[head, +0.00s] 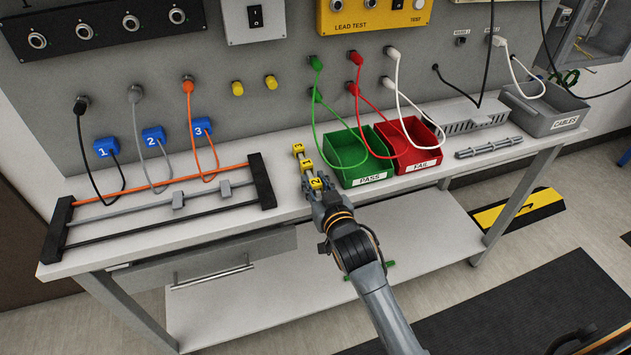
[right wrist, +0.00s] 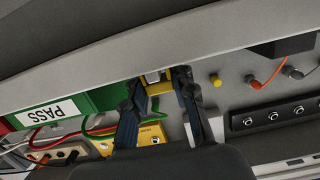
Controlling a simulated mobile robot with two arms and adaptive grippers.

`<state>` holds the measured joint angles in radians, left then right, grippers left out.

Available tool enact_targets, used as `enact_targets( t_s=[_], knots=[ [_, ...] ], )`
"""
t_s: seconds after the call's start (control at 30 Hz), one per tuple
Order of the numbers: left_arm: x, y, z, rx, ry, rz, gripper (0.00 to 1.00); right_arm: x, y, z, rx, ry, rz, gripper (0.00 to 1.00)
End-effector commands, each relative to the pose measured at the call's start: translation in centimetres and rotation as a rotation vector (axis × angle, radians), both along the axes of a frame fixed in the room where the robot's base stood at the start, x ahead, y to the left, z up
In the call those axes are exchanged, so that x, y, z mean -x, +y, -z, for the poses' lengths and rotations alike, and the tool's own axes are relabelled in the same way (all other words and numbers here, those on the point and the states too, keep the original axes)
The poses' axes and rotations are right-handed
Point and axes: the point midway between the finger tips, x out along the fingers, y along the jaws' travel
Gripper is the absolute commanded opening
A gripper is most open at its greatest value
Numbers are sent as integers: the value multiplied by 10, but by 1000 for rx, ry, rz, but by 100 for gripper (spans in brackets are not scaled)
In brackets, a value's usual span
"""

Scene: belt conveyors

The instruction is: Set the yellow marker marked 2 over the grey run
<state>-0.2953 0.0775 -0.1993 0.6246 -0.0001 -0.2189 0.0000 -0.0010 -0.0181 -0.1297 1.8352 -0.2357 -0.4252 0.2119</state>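The yellow marker marked 2 (head: 316,183) is the nearest in a row of yellow markers on a grey holder on the bench. A marker marked 1 (head: 306,162) sits behind it, with another beyond. My right gripper (head: 319,191) is at the near end of this row, at the marker marked 2. In the right wrist view its two fingers (right wrist: 158,92) stand apart, with yellow (right wrist: 157,78) between their tips; contact is unclear. The grey run (head: 140,208) is the middle bar of a rack at the left and carries two grey clips.
An orange run (head: 150,189) and a black run (head: 160,228) flank the grey one between black end blocks (head: 262,185). Blue tags (head: 153,136) hang on cables behind. The green PASS bin (head: 351,165) and red FAIL bin (head: 414,150) stand right of the markers.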

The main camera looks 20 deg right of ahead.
Motion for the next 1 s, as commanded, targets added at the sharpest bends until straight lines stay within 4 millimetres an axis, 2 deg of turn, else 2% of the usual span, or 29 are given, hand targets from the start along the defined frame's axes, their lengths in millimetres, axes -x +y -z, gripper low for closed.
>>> enact_targets(
  t_s=[0.03, 0.1, 0.37, 0.53, 1.0],
  knots=[
    [5, 0, 0, -1, 8, 0, 43, 0, 0, 0, 0, 0, 0, 39],
    [9, 1, 0, -2, 14, 0, 43, 0, 0, 0, 0, 0, 0, 48],
    [10, 1, 1, -2, 16, 0, 43, 0, 0, 0, 0, 0, 0, 48],
    [10, 2, 12, -3, 15, 1, 43, 0, 0, 2, 1, -2, 0, 48],
    [5, 2, 22, -3, 9, 2, 43, 102, -4, -16, 0, 3, 0, 48]
  ],
)
